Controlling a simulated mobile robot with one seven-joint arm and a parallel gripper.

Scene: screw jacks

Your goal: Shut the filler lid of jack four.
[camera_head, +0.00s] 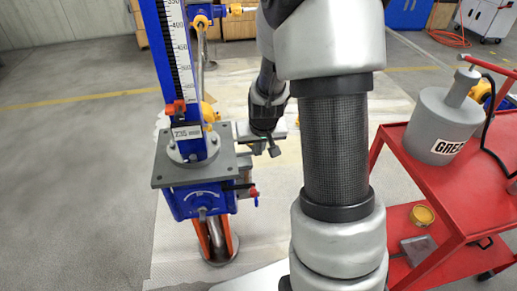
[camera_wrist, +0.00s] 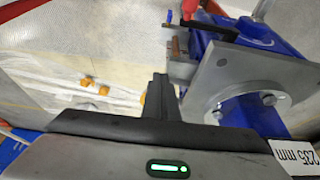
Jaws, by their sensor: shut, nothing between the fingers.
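A blue screw jack (camera_head: 204,203) with a grey top plate, a tall scale and a "235 mm" label stands in the head view, left of my arm. It fills the right of the wrist view, where its grey plate (camera_wrist: 245,75) shows. I cannot read a jack number on it. My gripper (camera_head: 268,149) is shut and empty, just right of the jack's plate; its fingers (camera_wrist: 160,95) point toward the jack's side in the wrist view. Red-tipped levers (camera_wrist: 214,27) show past the plate. I cannot make out the filler lid; contact with the jack is unclear.
A red cart (camera_head: 455,225) with a grey grease can (camera_head: 440,125) stands at the right, beyond my arm. Another blue and yellow jack part (camera_head: 203,20) shows behind. The floor at the left (camera_head: 75,170) is clear.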

